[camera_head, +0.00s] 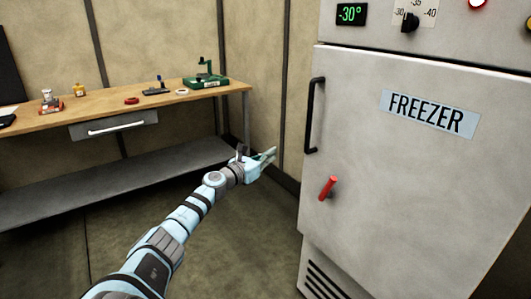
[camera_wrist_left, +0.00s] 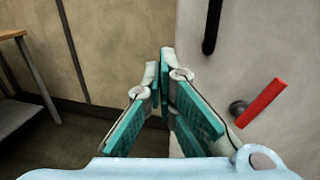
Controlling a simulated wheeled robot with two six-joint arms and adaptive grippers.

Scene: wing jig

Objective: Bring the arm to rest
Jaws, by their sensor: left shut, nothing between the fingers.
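My left arm (camera_head: 165,240) reaches out from the bottom of the head view. Its gripper (camera_head: 271,155) is in the open space left of the freezer, apart from the freezer door. In the left wrist view the fingers (camera_wrist_left: 165,62) come together at the tips, with nothing between them. My right arm is in neither view.
A white freezer (camera_head: 400,170) stands on the right, door closed, with a black handle (camera_head: 314,115) and a red lever (camera_head: 327,188). The lever also shows in the wrist view (camera_wrist_left: 262,103). A wooden workbench (camera_head: 110,112) with small tools stands at the back left.

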